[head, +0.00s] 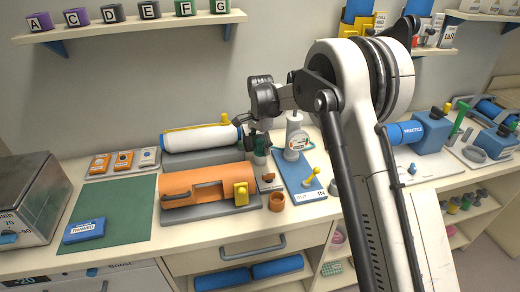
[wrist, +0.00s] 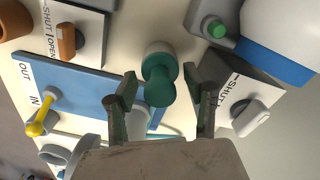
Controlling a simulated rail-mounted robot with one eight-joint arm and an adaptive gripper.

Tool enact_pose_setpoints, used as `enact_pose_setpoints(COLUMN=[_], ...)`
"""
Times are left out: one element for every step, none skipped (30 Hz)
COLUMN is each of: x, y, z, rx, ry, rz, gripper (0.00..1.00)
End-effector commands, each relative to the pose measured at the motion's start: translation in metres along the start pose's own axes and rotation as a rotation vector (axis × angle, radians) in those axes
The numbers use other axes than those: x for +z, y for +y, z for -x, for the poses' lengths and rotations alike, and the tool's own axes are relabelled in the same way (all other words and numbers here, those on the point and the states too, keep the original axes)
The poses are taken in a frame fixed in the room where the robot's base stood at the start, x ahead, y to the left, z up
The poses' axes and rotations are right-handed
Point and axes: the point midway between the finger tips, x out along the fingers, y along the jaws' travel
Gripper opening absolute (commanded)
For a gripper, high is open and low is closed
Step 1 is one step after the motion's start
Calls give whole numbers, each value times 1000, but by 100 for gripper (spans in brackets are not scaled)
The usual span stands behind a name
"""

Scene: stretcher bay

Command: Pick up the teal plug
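The teal plug (wrist: 158,88) stands in the middle of the wrist view, with a round knob on a wider pale teal base. My gripper (wrist: 162,82) is open, with one finger on each side of the plug's knob. A gap shows between the knob and each finger, so I see no grip on it. In the head view my gripper (head: 257,132) points down over the bench, and the plug (head: 260,146) shows dark green just below it, partly hidden by the fingers.
A brown ring (head: 277,202) sits in front. The green mat (head: 118,205) has free room.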

Motion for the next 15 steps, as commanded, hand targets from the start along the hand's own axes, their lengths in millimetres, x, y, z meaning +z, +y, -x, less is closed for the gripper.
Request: enact_pose_setpoints(x=[0, 0, 0, 0, 0, 0, 0, 0, 0, 0, 0, 0, 0, 0, 0], y=[0, 0, 0, 0, 0, 0, 0, 0, 0, 0, 0, 0, 0, 0, 0], z=[0, 0, 0, 0, 0, 0, 0, 0, 0, 0, 0, 0, 0, 0, 0], rx=[0, 0, 0, 0, 0, 0, 0, 0, 0, 0, 0, 0, 0, 0, 0], ry=[0, 0, 0, 0, 0, 0, 0, 0, 0, 0, 0, 0, 0, 0, 0], rz=[0, 0, 0, 0, 0, 0, 0, 0, 0, 0, 0, 0, 0, 0, 0], gripper=[42, 38, 33, 29, 25, 20, 16, 12, 6, 2, 0, 0, 0, 0, 0])
